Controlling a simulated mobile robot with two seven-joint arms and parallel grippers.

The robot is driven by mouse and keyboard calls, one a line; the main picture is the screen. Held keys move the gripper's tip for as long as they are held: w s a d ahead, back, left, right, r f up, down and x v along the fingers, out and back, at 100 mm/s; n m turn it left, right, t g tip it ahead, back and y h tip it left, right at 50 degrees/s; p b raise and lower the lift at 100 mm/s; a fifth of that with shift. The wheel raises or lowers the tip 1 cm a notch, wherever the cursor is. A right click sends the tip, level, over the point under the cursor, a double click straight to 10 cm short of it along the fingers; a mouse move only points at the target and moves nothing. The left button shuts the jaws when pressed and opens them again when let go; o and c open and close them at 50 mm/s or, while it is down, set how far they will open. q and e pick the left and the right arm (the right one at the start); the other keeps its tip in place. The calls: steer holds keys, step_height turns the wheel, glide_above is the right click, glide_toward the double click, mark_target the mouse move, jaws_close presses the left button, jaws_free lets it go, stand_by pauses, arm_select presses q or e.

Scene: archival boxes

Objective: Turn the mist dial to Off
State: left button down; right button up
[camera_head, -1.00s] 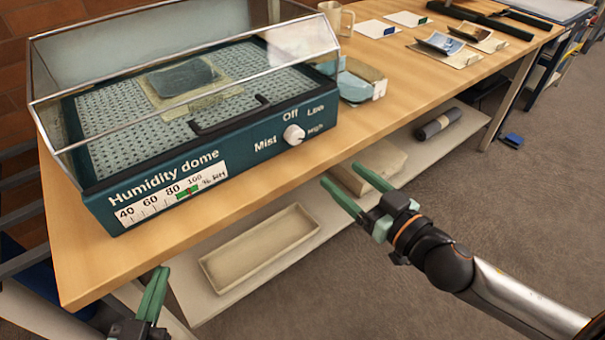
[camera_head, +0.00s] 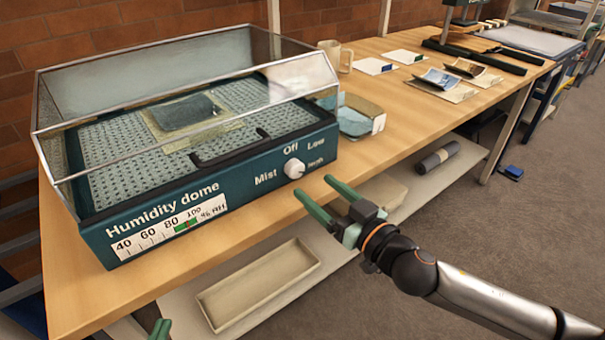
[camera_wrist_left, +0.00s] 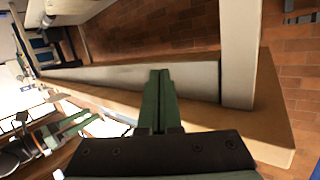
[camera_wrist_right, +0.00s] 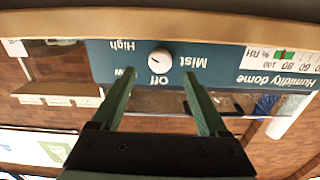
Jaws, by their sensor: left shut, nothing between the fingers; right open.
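The white mist dial (camera_head: 294,168) is on the teal front of the humidity dome (camera_head: 215,205), amid the labels Mist, Off, Low and High. In the right wrist view the dial (camera_wrist_right: 160,58) appears upside down with its labels; I cannot tell surely which label it points at. My right gripper (camera_head: 314,187) is open and empty, in front of and a little below the dial, apart from it. In the right wrist view its fingers (camera_wrist_right: 159,74) lie on either side of the dial's line. My left gripper (camera_wrist_left: 160,72) is shut and empty; only its tip (camera_head: 160,330) shows in the head view.
The dome stands on a wooden table (camera_head: 75,295) near its front edge. A blue-lined tray (camera_head: 375,122) and a mug (camera_head: 345,58) are to its right. A beige tray (camera_head: 215,318) lies on the lower shelf. The floor in front is clear.

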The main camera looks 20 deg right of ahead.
mark_target(298, 173)
arm_select(q)
steer(key=shift+s+f+g, duration=0.2)
steer(key=shift+f+g, duration=0.1)
steer(key=shift+f, duration=0.55)
arm_select(e)
steer(key=shift+x, duration=2.8)
steer(key=c, duration=0.7)
arm_select(q)
steer(key=shift+r, duration=0.25)
arm_select(e)
jaws_close()
